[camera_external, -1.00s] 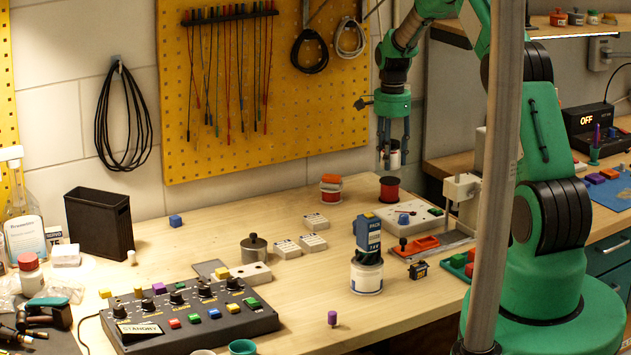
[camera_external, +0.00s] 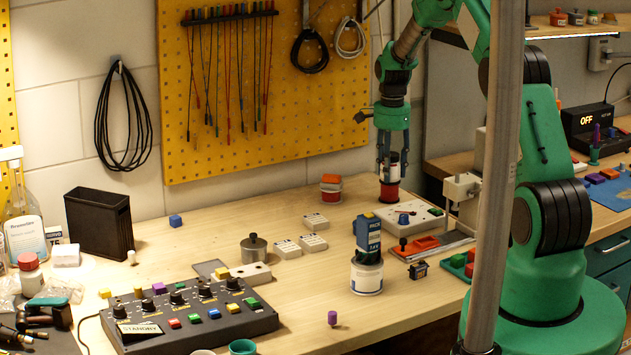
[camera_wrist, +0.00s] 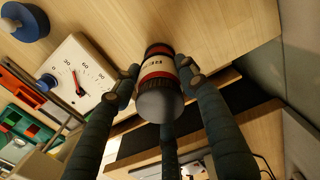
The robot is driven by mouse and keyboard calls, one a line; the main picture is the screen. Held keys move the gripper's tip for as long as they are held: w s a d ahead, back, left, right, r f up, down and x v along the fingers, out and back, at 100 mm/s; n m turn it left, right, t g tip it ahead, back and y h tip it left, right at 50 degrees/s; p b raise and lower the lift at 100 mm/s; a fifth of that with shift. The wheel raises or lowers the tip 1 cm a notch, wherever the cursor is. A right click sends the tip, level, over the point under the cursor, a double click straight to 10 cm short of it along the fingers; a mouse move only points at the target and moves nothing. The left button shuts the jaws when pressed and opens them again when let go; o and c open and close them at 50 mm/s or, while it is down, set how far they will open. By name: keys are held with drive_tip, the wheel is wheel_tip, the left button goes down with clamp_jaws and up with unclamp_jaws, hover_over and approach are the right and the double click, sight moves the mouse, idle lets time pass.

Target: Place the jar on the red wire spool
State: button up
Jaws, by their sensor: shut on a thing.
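My gripper (camera_external: 392,172) is shut on the jar (camera_external: 395,171), a small jar with a dark top and pale body, at the back right of the bench. The red wire spool (camera_external: 389,192) stands directly below the jar, which is upright and at or just above the spool's top; I cannot tell whether they touch. In the wrist view the jar (camera_wrist: 160,101) sits between my fingers, its dark rounded top toward the camera. Its label shows beyond, and the spool is largely hidden behind it.
A meter box with a dial (camera_external: 424,213) stands close to the right of the spool. Stacked red and orange pieces (camera_external: 331,187) stand to the left. A blue-labelled block on a white container (camera_external: 367,277) is in front. Bare wood lies left of the spool.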

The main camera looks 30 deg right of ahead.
sight(391, 154)
drive_tip(key=o, duration=1.3)
drive_tip(key=shift+f, duration=0.1)
drive_tip(key=shift+c, duration=0.2)
wheel_tip(391, 154, up, 12)
drive_tip(key=shift+r+p, duration=0.1)
drive_tip(key=shift+p, duration=0.35)
